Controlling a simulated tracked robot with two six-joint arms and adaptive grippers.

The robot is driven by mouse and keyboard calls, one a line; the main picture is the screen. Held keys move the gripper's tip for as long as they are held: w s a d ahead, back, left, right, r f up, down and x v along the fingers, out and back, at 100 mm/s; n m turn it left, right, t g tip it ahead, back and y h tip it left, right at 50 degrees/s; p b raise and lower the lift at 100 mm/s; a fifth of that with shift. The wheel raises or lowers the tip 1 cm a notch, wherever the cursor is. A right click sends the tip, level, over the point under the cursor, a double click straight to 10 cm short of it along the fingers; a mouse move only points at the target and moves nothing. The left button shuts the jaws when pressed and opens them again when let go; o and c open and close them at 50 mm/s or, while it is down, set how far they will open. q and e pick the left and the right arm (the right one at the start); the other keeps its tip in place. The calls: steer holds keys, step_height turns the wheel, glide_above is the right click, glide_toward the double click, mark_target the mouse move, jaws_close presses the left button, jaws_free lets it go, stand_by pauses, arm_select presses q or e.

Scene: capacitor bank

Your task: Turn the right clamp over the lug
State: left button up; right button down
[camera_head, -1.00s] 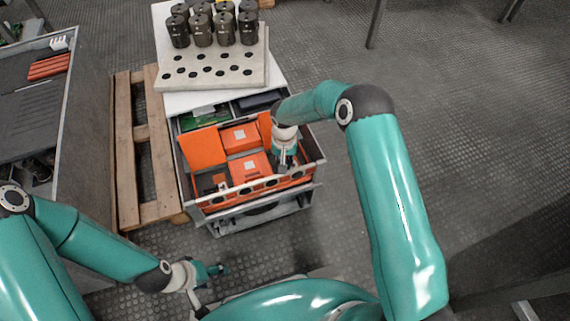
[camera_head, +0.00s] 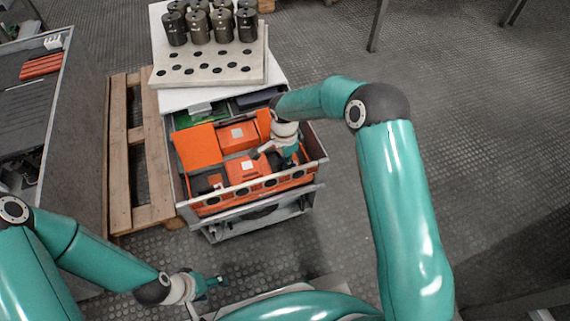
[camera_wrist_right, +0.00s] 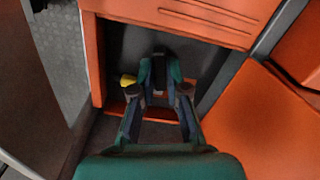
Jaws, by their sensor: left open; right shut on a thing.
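My right gripper (camera_head: 287,158) reaches down into the right side of the open drawer (camera_head: 246,190), among the orange blocks. In the right wrist view my right gripper (camera_wrist_right: 160,72) is shut on a small dark piece (camera_wrist_right: 159,80), which looks like the right clamp, in a dark recess beside an orange block (camera_wrist_right: 185,18). A small yellow part (camera_wrist_right: 128,80) shows just left of the fingers; I cannot tell whether it is the lug. The fingers hide much of the clamp, so its angle is unclear. My left gripper (camera_head: 214,284) is open and empty, low over the floor, away from the drawer.
A white top (camera_head: 200,97) carries a perforated plate (camera_head: 212,72) with several dark cylinders (camera_head: 222,25) behind the drawer. An orange flap (camera_head: 197,148) stands at the drawer's left. A wooden pallet (camera_head: 120,150) and grey workbench (camera_head: 75,130) lie left.

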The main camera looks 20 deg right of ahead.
steer(key=shift+m+b, duration=0.55)
steer(key=shift+m, duration=0.95)
steer(key=c, duration=1.5)
jaws_free()
steer(key=shift+o, duration=0.2)
step_height(320, 180, up, 12)
steer(key=shift+f, duration=0.1)
